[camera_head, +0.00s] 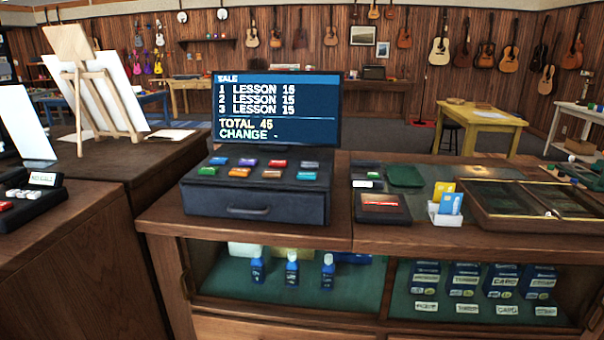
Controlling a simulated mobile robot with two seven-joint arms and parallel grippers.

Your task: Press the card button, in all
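The cash register (258,208) stands on the wooden counter with its drawer shut. Its top carries two rows of coloured buttons, including blue (220,160), purple (249,162), green (207,171) and light blue (307,176) ones. Their labels are too small to read, so I cannot tell which is the card button. The screen (276,108) behind them reads SALE, three lines of LESSON 15, TOTAL 45 and CHANGE with a dash. Neither of my grippers is in view.
Right of the register are a small dark device (367,183), a dark tray (381,208), a white card holder (446,216) and a glass-topped case (530,204). An easel (92,95) and another keyed device (28,205) stand left. Space above the buttons is clear.

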